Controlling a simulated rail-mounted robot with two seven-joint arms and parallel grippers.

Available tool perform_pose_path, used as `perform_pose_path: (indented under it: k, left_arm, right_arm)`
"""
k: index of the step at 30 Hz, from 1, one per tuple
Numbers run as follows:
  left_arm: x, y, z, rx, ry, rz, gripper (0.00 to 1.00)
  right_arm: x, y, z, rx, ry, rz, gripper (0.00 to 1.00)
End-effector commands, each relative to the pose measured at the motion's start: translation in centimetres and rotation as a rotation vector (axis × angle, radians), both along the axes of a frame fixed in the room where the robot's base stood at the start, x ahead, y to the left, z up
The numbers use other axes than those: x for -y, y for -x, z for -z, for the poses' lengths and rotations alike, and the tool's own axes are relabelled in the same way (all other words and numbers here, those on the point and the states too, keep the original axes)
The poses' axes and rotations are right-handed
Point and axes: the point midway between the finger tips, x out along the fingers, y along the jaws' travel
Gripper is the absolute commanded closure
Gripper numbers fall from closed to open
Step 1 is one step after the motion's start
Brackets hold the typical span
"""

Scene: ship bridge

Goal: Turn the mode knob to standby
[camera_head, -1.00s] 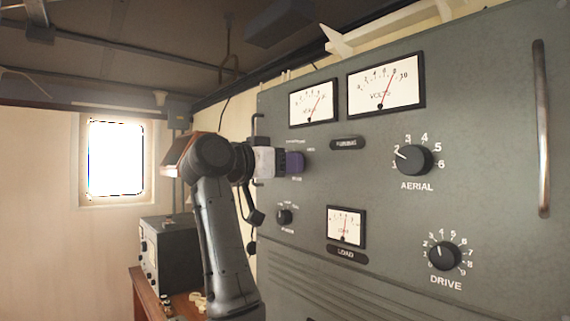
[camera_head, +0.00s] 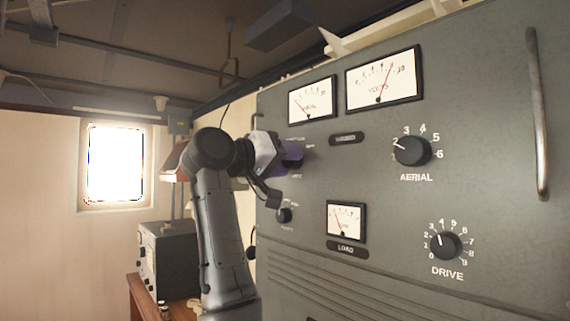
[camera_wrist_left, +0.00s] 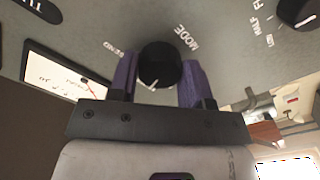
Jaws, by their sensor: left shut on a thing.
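The mode knob (camera_wrist_left: 160,62) is a round black knob on the grey panel, beside the word MODE in the left wrist view. A white mark shows on its edge toward the gripper. My left gripper (camera_wrist_left: 159,78) has its purple fingers on both sides of the knob and is shut on it. In the head view the left gripper (camera_head: 292,155) reaches the panel from the left, tilted, and hides most of the knob. A small label beside the knob is too blurred to read surely. My right gripper is not in view.
The panel also carries an AERIAL knob (camera_head: 411,151), a DRIVE knob (camera_head: 445,246), a small knob (camera_head: 285,215) below the gripper, a LOAD meter (camera_head: 346,220) and two upper meters. A metal handle (camera_head: 538,115) stands at right. A grey box (camera_head: 168,258) sits at lower left.

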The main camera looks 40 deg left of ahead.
Motion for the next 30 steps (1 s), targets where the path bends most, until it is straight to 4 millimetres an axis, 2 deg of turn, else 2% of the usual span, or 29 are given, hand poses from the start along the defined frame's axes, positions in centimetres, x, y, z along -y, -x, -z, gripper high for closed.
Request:
perform_pose_path:
  k: [9,21,22,30]
  left_arm:
    - [-0.03,0.09,-0.09,-0.010,0.071,-0.001,0.79]
    - [-0.05,0.09,-0.11,-0.011,0.077,-0.001,0.79]
    - [-0.05,0.09,-0.11,-0.011,0.077,-0.001,0.54]
    - [-0.02,0.05,-0.05,-0.013,0.076,-0.001,0.30]
  right_arm:
    - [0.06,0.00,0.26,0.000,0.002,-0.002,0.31]
    - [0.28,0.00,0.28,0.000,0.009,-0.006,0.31]
    - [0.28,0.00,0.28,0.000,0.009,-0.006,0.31]
    - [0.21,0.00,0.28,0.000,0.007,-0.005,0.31]
